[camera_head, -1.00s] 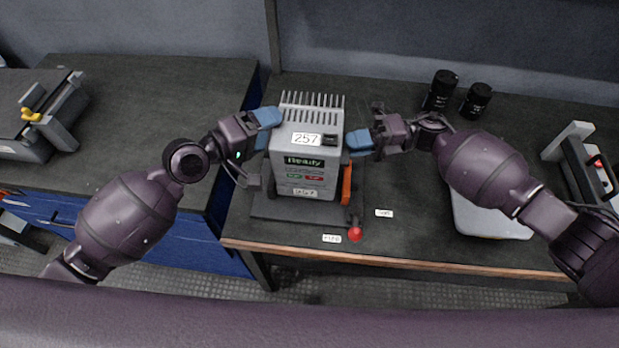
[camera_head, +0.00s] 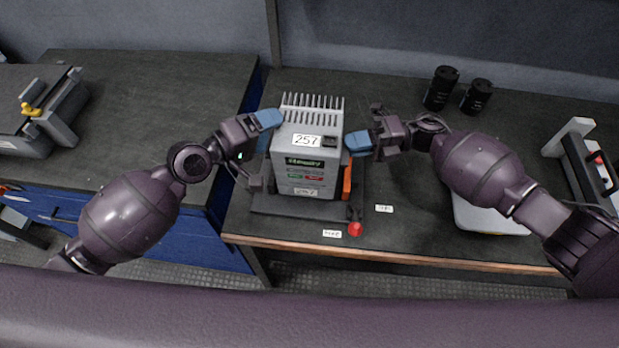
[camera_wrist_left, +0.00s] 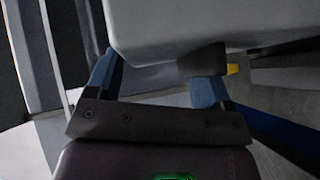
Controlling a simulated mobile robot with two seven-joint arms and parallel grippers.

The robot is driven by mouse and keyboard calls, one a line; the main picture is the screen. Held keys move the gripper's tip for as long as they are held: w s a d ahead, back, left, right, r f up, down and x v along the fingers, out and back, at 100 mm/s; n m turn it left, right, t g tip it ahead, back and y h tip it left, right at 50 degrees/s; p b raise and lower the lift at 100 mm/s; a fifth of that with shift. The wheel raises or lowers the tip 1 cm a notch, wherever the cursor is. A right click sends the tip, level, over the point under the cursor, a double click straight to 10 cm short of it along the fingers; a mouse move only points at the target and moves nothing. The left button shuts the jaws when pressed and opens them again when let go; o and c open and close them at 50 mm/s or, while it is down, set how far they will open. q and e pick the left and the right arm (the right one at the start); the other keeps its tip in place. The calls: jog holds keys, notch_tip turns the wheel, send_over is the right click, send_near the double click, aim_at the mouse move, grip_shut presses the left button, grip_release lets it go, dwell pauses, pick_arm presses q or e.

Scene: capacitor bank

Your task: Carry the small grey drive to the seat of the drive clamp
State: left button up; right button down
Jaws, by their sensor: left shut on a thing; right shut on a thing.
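The small grey drive (camera_head: 311,173), a finned box labelled 257, stands upright between my two grippers at the middle of the bench. Below it shows the dark flat base (camera_head: 300,207) of what looks like the drive clamp, with a red knob (camera_head: 355,229) at its front right. The drive hides the seat, and I cannot tell whether it touches the base. My left gripper (camera_head: 272,120) is shut on the drive's left side. In the left wrist view its blue fingers flank a dark tab (camera_wrist_left: 203,60) under the drive's grey body. My right gripper (camera_head: 358,143) is shut on its right side.
An orange bar (camera_head: 347,182) stands beside the drive's right face. Two black cylinders (camera_head: 441,88) stand at the back right. A pale flat object (camera_head: 480,216) lies under my right arm, and a grey frame (camera_head: 587,160) stands far right. A gap separates the left bench (camera_head: 150,100).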

pick_arm(q)
jog(key=shift+s+d+f, duration=0.1)
jog(key=shift+f, duration=0.2)
pick_arm(e)
jog(key=shift+a+r, duration=0.2)
pick_arm(q)
jog(key=o, duration=1.5)
jog(key=shift+c, duration=0.2)
pick_arm(e)
jog(key=c, duration=1.5)
grip_release()
jog(key=shift+f, duration=0.1)
pick_arm(q)
jog(key=shift+o, duration=1.1)
pick_arm(e)
jog(key=shift+o, duration=1.1)
pick_arm(q)
jog(key=shift+o, duration=0.4)
jog(key=shift+r, duration=0.1)
pick_arm(e)
jog(key=shift+o, duration=0.4)
jog(key=shift+d, duration=0.1)
jog(key=shift+f, duration=0.1)
pick_arm(q)
jog(key=shift+r, duration=0.1)
pick_arm(e)
jog(key=shift+d, duration=0.1)
pick_arm(q)
jog(key=v, duration=1.2)
